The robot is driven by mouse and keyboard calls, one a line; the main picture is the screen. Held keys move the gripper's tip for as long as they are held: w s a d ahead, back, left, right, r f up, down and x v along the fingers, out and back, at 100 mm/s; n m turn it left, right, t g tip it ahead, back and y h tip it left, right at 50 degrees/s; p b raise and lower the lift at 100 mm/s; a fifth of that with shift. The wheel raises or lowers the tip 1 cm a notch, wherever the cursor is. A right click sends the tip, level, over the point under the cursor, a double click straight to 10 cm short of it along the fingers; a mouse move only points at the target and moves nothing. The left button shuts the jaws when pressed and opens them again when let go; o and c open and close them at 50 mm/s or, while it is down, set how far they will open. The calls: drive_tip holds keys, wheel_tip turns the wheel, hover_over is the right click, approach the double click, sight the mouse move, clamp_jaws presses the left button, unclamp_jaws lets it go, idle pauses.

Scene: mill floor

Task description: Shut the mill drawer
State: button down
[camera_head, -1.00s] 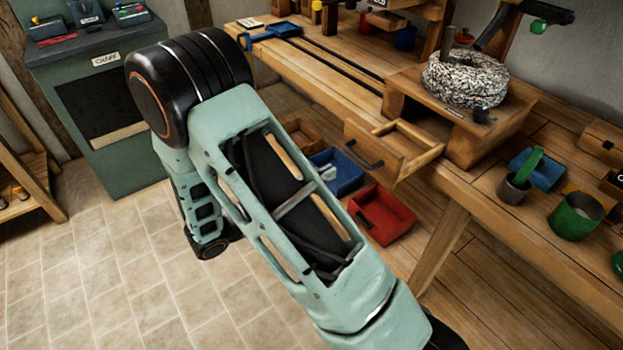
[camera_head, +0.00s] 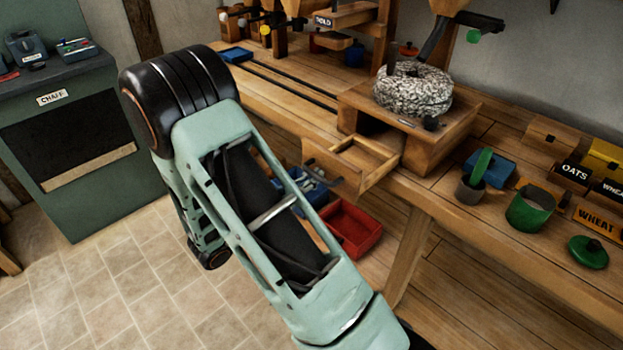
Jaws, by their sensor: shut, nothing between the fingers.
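The mill is a wooden stand (camera_head: 434,146) with a speckled round millstone (camera_head: 413,92) on top, on the long workbench. Its wooden drawer (camera_head: 331,168) sticks out open toward the left front of the stand. The drawer looks empty, and a dark handle shows on its front. My arm crosses the left middle of the view, with its elbow high at the left and a lower link going down behind it. My gripper cannot be seen. No part of my arm that I can see clearly touches the drawer.
A red bin (camera_head: 352,228) and a blue bin (camera_head: 308,186) sit below the drawer. On the bench to the right are a green pot (camera_head: 529,208), a grey cup (camera_head: 470,188), a green lid (camera_head: 588,252) and labelled boxes. A green chaff cabinet (camera_head: 75,150) stands left. Tiled floor is clear.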

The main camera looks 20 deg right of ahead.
sight(326, 169)
drive_tip(key=x, duration=1.8)
drive_tip(key=shift+d+f+b, duration=0.1)
drive_tip(key=shift+d+b, duration=0.05)
drive_tip(key=shift+b, duration=0.2)
drive_tip(key=shift+w+d, duration=0.1)
drive_tip(key=shift+d, duration=0.15)
drive_tip(key=shift+a, duration=0.45)
drive_tip(key=v, duration=1.3)
drive_tip(key=shift+s+a+p, duration=0.15)
drive_tip(key=shift+s+p, duration=0.05)
drive_tip(key=shift+p, duration=0.15)
